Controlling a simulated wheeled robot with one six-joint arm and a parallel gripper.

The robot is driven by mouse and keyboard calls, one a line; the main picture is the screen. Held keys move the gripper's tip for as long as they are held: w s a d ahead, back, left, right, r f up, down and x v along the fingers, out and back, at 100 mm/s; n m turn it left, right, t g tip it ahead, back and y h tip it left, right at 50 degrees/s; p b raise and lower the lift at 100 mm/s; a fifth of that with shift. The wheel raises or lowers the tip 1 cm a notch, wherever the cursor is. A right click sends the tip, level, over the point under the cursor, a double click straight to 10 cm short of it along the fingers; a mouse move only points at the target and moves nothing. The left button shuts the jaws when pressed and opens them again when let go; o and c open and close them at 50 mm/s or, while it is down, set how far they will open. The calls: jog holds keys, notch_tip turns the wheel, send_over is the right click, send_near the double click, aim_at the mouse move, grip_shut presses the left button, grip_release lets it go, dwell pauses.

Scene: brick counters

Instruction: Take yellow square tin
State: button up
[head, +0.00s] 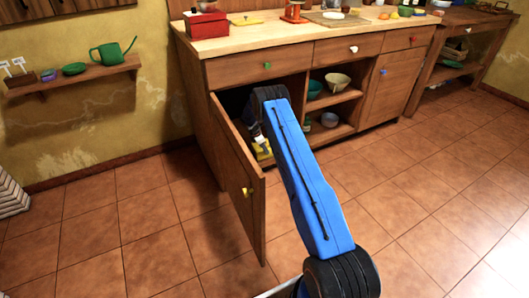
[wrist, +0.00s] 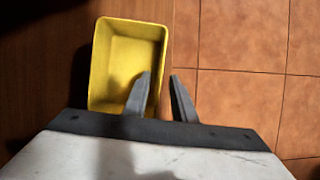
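The yellow square tin (wrist: 109,62) is an open, shallow, empty box in the wrist view, lying on a dark wooden surface near its edge. In the head view a bit of it (head: 262,152) shows low in the open cabinet, mostly hidden by my arm. My gripper (wrist: 159,74) has its fingers apart, one over the tin's inside and one just beyond its right wall, with that wall between them. No contact is visible. In the head view my gripper (head: 258,138) is partly hidden behind the arm at the cabinet opening.
The open cabinet door (head: 238,180) stands out to the left of my arm. Shelves with a green bowl (head: 314,88) and a beige bowl (head: 338,81) are to the right. A red box (head: 206,24) stands on the counter (head: 235,42). The tiled floor in front is clear.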

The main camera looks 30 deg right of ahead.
aim_at(268, 158)
jog(key=x, duration=0.3)
jog(key=shift+d+f, duration=0.25)
jog(key=shift+f, duration=0.05)
grip_shut()
jog(key=shift+r, duration=0.15)
